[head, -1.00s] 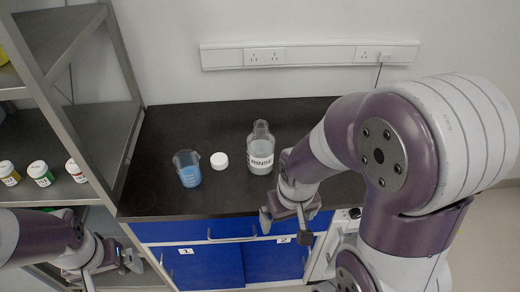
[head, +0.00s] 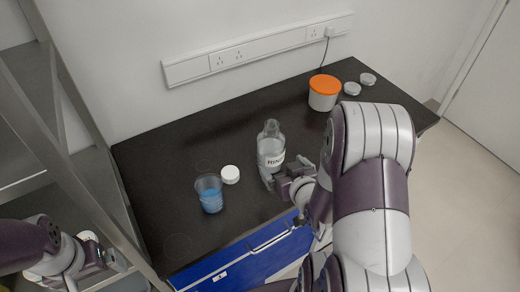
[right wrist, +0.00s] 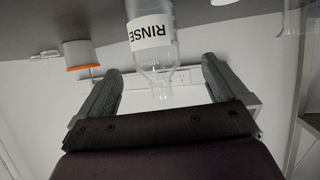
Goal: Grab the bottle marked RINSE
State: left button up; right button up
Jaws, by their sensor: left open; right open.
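The clear bottle marked RINSE (head: 271,150) stands upright on the black bench, its neck open and a white label on its front. In the right wrist view the bottle (right wrist: 153,52) appears upside down, between the lines of the two fingers and beyond their tips. My right gripper (head: 283,178) is open, close in front of the bottle at its lower right in the head view; I cannot tell whether a finger touches it. The right gripper's fingers also show in the right wrist view (right wrist: 160,75), with nothing held. My left gripper (head: 112,262) is at the lower left, away from the bottle.
A beaker of blue liquid (head: 209,194) and a white cap (head: 230,174) stand left of the bottle. A metal shelf rack (head: 75,150) stands at left.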

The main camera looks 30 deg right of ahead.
aim_at(276, 153)
jog(key=shift+w+d+f+t+b, duration=0.2)
jog(key=shift+w+d+t+b, duration=0.15)
jog(key=shift+w+d, duration=0.55)
jog(key=x, duration=0.3)
jog(key=b+x, duration=0.1)
jog(key=x, duration=0.1)
jog(key=shift+w+a, duration=0.15)
jog(key=shift+a, duration=0.2)
jog(key=shift+w, duration=0.25)
jog(key=shift+w+d+f, duration=0.1)
jog(key=shift+w+f, duration=0.05)
jog(key=shift+w, duration=0.15)
jog(key=x, duration=0.4)
jog(key=shift+s+d+f, duration=0.1)
jog(key=shift+d+f, duration=0.05)
jog(key=shift+f, duration=0.05)
jog(key=shift+w+f, duration=0.1)
jog(key=shift+w, duration=0.15)
jog(key=shift+s, duration=0.1)
jog(key=shift+c, duration=0.3)
jog(key=c, duration=1)
pick_arm(q)
jog(key=shift+s+d+f, duration=0.3)
jog(key=shift+d+f, duration=0.3)
jog(key=shift+d, duration=0.05)
pick_arm(e)
jog(key=shift+r, duration=0.2)
jog(key=shift+c, duration=1.4)
jog(key=shift+r, duration=0.1)
